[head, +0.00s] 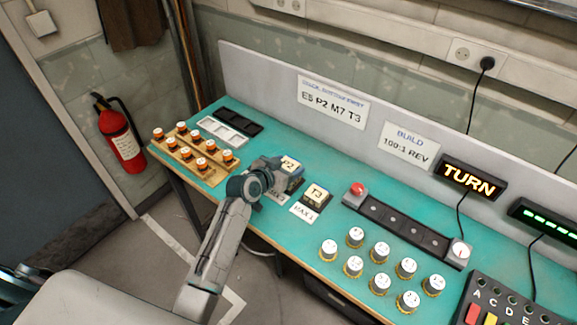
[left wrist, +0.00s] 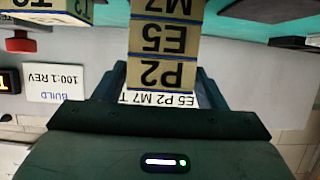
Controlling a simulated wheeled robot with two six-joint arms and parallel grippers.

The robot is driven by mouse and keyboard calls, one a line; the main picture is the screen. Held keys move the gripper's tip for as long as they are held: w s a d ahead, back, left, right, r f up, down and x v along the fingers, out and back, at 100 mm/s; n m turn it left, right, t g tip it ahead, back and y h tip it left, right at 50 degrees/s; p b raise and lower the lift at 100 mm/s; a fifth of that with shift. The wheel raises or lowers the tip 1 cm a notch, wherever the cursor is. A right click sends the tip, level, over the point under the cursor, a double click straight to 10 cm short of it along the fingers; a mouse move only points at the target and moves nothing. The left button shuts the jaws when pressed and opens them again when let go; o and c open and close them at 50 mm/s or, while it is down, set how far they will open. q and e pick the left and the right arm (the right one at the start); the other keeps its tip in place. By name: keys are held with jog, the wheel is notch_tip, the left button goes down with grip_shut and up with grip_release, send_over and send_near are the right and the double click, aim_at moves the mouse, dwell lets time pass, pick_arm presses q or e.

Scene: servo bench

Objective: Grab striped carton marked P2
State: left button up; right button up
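The P2 carton (head: 291,166) is tan with dark blue edge bands. In the left wrist view, which is upside down, P2 (left wrist: 160,74) is the top carton of a stack, with the E5 carton (left wrist: 163,39) under it and the M7 carton (left wrist: 167,8) lower. My left gripper (head: 277,167) is at the stack's left side in the head view. In the wrist view its fingers (left wrist: 161,80) stand on either side of P2 and look open, with narrow gaps. Its fingertips are partly hidden in the head view. My right gripper is not in view.
The T3 carton (head: 318,194) stands close to the right of the stack, by a MAX label (head: 304,212). Several white-capped jars (head: 380,250) and a red-button strip (head: 405,225) are to the right.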

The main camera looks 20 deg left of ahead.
pick_arm(q)
jog(key=c, duration=0.7)
jog(key=shift+r, duration=0.1)
jog(key=shift+c, duration=0.2)
